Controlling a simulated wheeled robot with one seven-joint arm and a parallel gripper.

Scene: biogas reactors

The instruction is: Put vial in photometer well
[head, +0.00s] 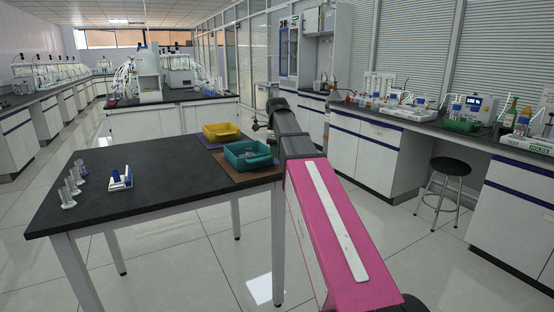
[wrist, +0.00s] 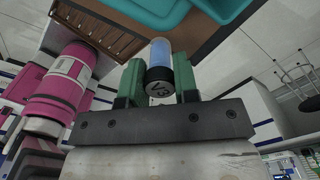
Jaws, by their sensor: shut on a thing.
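My gripper (wrist: 160,76) has two green fingers, shut on a vial (wrist: 160,52) with a black cap and bluish contents. The vial is clear of the table in the wrist view, close to the teal tray's edge. In the head view my arm hides most of the gripper, and the vial cannot be made out.
The dark table (head: 130,205) bears a teal tray (head: 248,163) on a brown mat, a yellow tray (head: 220,138) behind it, and several clear cylinders (head: 68,197) at the left. A black stool (head: 450,167) stands by the right bench. The table's middle is clear.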

